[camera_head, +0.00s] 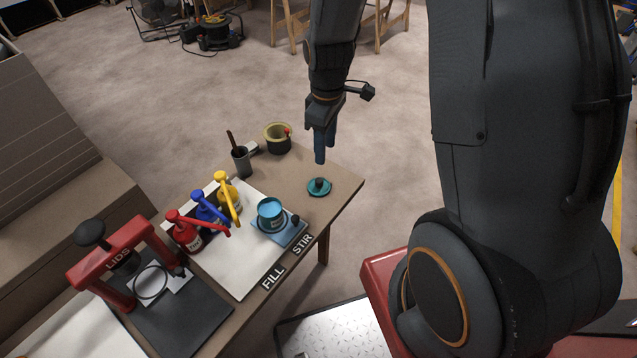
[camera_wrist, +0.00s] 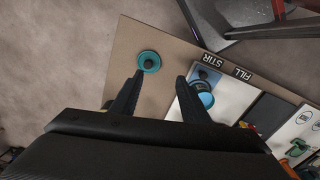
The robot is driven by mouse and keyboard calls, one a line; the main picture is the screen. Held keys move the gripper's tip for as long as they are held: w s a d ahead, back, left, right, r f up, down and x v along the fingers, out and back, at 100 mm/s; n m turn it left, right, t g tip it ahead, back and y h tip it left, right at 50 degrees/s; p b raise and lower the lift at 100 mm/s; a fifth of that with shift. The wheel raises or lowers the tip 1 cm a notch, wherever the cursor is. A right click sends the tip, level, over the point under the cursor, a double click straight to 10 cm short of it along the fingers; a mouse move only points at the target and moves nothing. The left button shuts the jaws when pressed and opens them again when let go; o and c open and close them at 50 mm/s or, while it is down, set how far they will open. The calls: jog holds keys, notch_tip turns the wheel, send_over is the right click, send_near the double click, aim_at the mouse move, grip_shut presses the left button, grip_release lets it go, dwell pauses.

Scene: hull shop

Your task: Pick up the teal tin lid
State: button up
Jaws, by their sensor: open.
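The teal tin lid (camera_head: 319,187) is a round disc with a dark knob, lying flat on the bare right end of the workbench. It also shows in the wrist view (camera_wrist: 149,61), ahead of the fingertips and nearer the left finger. My gripper (camera_head: 320,160) points down above the bench, close to the lid in the head view but apart from it. In the wrist view the two fingers of my gripper (camera_wrist: 161,78) are spread wide with nothing between them.
A teal tin (camera_head: 271,214) sits on the blue STIR stand (camera_head: 292,236). Red, blue and yellow (camera_head: 229,196) pump bottles stand left of it. A grey cup (camera_head: 242,161) and an olive pot (camera_head: 278,138) stand behind. A red LIDS press (camera_head: 124,262) is farther left. Bare bench surrounds the lid.

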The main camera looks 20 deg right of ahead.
aim_at(319, 180)
jog(key=w+f+n, duration=0.1)
jog(key=f+n, duration=0.1)
jog(key=f, duration=0.1)
jog(key=w+f+n+p, duration=0.1)
jog(key=w+f+n, duration=0.1)
jog(key=f, duration=0.1)
jog(key=w+f+n, duration=0.2)
jog(key=f, duration=0.2)
jog(key=shift+s+f+p, duration=0.15)
jog(key=shift+f+p, duration=1.3)
jog(key=shift+f, duration=2.35)
grip_shut()
